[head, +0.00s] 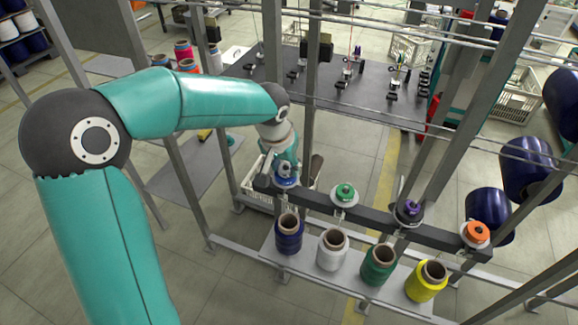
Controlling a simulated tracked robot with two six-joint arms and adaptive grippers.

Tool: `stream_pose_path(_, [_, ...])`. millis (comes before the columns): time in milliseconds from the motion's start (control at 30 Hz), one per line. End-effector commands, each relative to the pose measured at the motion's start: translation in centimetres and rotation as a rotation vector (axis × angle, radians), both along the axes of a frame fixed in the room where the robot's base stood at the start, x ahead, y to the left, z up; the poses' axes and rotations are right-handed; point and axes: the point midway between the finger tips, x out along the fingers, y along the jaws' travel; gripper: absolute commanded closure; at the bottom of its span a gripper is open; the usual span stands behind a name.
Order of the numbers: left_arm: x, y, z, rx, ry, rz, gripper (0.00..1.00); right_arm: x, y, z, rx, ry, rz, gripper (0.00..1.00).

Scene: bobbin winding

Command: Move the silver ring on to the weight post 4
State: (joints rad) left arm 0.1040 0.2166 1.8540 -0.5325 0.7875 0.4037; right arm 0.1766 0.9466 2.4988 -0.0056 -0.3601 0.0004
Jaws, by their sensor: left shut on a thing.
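My left gripper (284,167) is at the left end of a dark rail (375,210), low over the blue-topped post (286,181). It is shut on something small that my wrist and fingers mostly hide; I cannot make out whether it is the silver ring. Along the rail to the right stand a green-topped post (345,191), a purple-topped post (408,209) and an orange-topped post (476,233). Pale or grey discs sit under the tops. No post number is readable. My right gripper is not in view.
Below the rail a grey shelf holds navy (289,233), white (332,249), green (378,265) and yellow (426,281) thread cones. Upright frame posts (312,95) stand close to my left arm. A dark table (365,92) with small devices is behind.

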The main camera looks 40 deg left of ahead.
Motion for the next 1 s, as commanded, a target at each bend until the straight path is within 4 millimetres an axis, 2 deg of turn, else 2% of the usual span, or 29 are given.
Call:
stream_pose_path(700, [0.0, 0.1, 4.0, 0.0, -0.001, 0.002, 1.0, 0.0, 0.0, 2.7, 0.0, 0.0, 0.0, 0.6])
stream_pose_path(1000, [0.0, 0.1, 4.3, 0.0, 0.0, 0.001, 1.0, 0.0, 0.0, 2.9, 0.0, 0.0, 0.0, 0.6])
